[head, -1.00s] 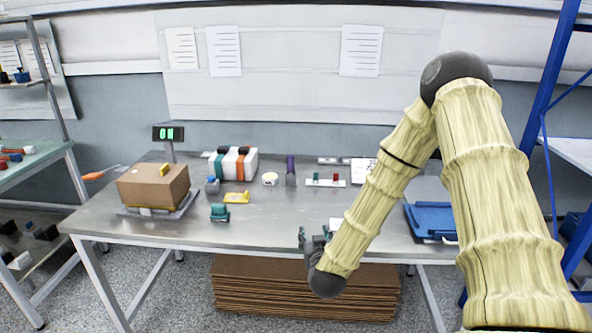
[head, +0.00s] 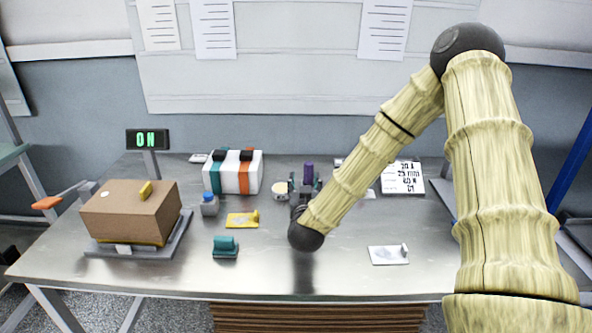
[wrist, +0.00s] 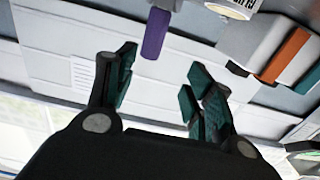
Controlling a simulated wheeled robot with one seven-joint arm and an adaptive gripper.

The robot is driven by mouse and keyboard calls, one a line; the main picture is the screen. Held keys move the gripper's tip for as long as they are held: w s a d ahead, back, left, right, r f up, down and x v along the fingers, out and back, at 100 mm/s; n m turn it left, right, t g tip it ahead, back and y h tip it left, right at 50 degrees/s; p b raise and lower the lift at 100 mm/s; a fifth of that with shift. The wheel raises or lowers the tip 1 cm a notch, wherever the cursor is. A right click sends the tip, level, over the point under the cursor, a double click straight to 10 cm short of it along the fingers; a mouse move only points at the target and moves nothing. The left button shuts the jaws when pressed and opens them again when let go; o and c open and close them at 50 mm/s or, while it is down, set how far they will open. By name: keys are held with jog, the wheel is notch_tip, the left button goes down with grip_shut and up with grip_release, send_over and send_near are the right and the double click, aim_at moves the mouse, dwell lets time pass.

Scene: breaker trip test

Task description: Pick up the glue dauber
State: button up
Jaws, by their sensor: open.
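A slim upright purple cylinder (head: 308,173), which I take to be the glue dauber, stands toward the back of the metal table. My gripper (head: 305,186) is in front of it and hides its lower part in the head view. In the wrist view the purple cylinder (wrist: 156,34) shows above and just beyond the two fingertips, roughly in line with the gap. My gripper (wrist: 157,76) is open, with teal pads and nothing between them. I cannot tell whether it touches the cylinder.
The cream round item (head: 280,190) sits close left of my gripper. A white case with teal and orange bands (head: 234,174), a blue-capped grey bottle (head: 209,205), a yellow piece (head: 243,219) and a teal block (head: 225,247) stand farther left. A cardboard box (head: 130,212) is far left.

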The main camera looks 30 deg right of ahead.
aim_at(309, 167)
jog(key=x, duration=0.5)
jog(key=shift+w+d+r+p, duration=0.1)
jog(key=shift+d+r+p, duration=0.2)
jog(key=shift+d+p, duration=0.1)
jog(key=shift+w+d, duration=0.1)
jog(key=shift+d, duration=0.1)
jog(key=x, duration=0.2)
jog(key=p+x, duration=0.1)
jog(key=x, duration=0.1)
jog(key=shift+d+f, duration=0.1)
jog(key=shift+d, duration=0.25)
jog(key=c, duration=1.1)
